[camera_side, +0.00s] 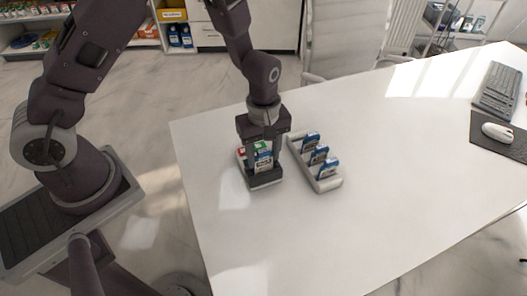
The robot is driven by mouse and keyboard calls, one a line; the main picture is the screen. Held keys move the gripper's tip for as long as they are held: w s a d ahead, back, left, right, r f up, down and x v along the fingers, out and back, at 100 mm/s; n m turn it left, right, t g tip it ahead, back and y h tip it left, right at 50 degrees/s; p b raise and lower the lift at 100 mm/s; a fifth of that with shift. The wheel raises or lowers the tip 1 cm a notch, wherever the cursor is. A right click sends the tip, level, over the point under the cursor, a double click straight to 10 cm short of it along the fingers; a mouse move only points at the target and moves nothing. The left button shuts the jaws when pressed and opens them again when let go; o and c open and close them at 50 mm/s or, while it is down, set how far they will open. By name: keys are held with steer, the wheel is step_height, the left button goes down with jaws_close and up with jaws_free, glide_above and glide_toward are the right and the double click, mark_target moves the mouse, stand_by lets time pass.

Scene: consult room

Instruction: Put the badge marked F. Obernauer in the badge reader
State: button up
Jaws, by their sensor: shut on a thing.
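My gripper (264,171) points down over the near left part of the white table and is shut on a badge (263,158), white with blue. The badge is upright between the fingers. Its lettering is too small to read. Small red and green parts show beside the badge at the back. Just to the right, a pale rack (327,185) holds three upright blue-and-white badges (319,155), names unreadable.
The white table (400,150) is clear to the right of the rack and in front. A keyboard (497,88) and a white mouse (497,132) on a dark mat lie at the far right. A pale chair (343,40) stands behind the table.

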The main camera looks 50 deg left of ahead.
steer(key=shift+f, duration=0.15)
steer(key=shift+f, duration=0.6)
steer(key=o, duration=1.6)
steer(key=shift+r, duration=0.1)
steer(key=shift+r, duration=3.45)
